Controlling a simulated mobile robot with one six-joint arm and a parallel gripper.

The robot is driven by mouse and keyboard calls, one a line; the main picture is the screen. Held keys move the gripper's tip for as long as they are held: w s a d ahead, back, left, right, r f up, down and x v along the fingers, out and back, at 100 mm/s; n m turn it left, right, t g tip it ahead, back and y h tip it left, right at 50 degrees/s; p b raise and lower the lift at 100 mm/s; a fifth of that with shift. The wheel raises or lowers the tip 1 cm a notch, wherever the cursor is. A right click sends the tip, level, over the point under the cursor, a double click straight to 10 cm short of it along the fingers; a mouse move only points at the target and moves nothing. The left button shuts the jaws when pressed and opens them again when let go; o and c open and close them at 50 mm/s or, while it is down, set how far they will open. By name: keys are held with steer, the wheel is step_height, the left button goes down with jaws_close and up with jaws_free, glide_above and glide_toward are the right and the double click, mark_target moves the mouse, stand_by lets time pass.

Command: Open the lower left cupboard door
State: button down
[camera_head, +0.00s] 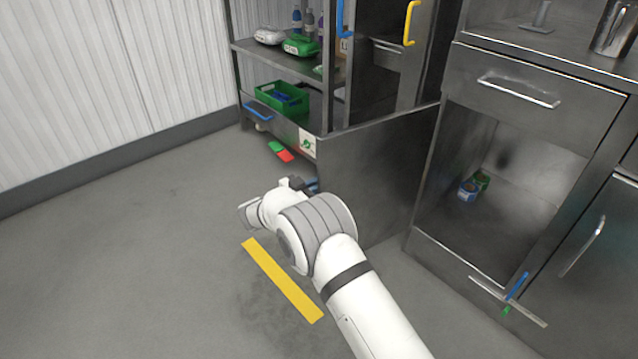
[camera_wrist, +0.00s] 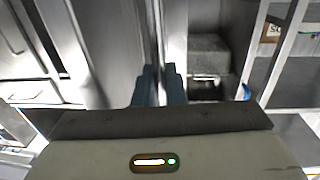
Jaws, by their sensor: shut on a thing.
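The lower left cupboard (camera_head: 500,215) stands open at the right of the head view, its dark inside showing. A plain steel panel (camera_head: 385,165) stands out from its left edge and looks like its door, swung wide open. My gripper is at the far end of this panel, partly hidden behind my arm in the head view. In the wrist view, the dark blue fingers of my gripper (camera_wrist: 160,86) are close together at a thin upright steel edge. They are shut on what seems to be the door's handle, which they hide.
A shelf rack with a green crate (camera_head: 276,98) is behind the panel. A yellow floor strip (camera_head: 282,281) lies left of my arm. The left floor is clear.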

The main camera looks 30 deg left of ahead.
steer(key=shift+w+d, duration=0.2)
steer(key=shift+d, duration=0.1)
steer(key=c, duration=1.7)
jaws_free()
steer(key=shift+w, duration=0.1)
steer(key=shift+o, duration=0.4)
steer(key=p+v, duration=0.2)
steer(key=v, duration=0.6)
steer(key=shift+p, duration=0.35)
